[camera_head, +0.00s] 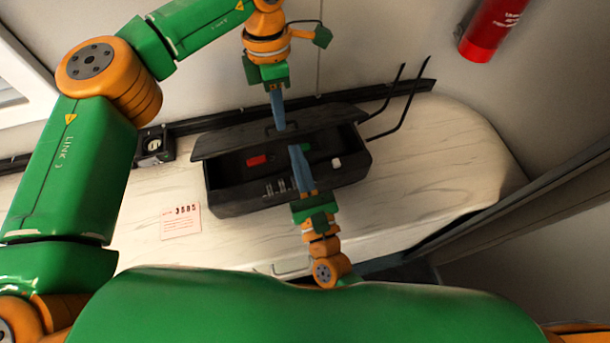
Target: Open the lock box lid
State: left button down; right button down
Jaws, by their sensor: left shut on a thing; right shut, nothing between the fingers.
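The black lock box (235,200) stands on the light counter. Its lid (225,141) is raised and tilted, leaving the front open and part of the interior visible. My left gripper (280,128) reaches down from above and is shut on the lid near its handle. My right gripper (294,148) reaches up from the front, shut and empty, with its fingertips at the opening just below the lid. The fingers hide part of the interior. I cannot tell whether the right fingertips touch the lid.
Inside the box are a red item (257,160), a small white item (336,162) and a green item partly hidden. A paper card (180,221) lies on the counter at left. Black bent rods (405,105) stand right of the box. A red cylinder (490,28) is on the wall.

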jog(key=shift+w+a, duration=0.15)
jog(key=shift+w, duration=0.2)
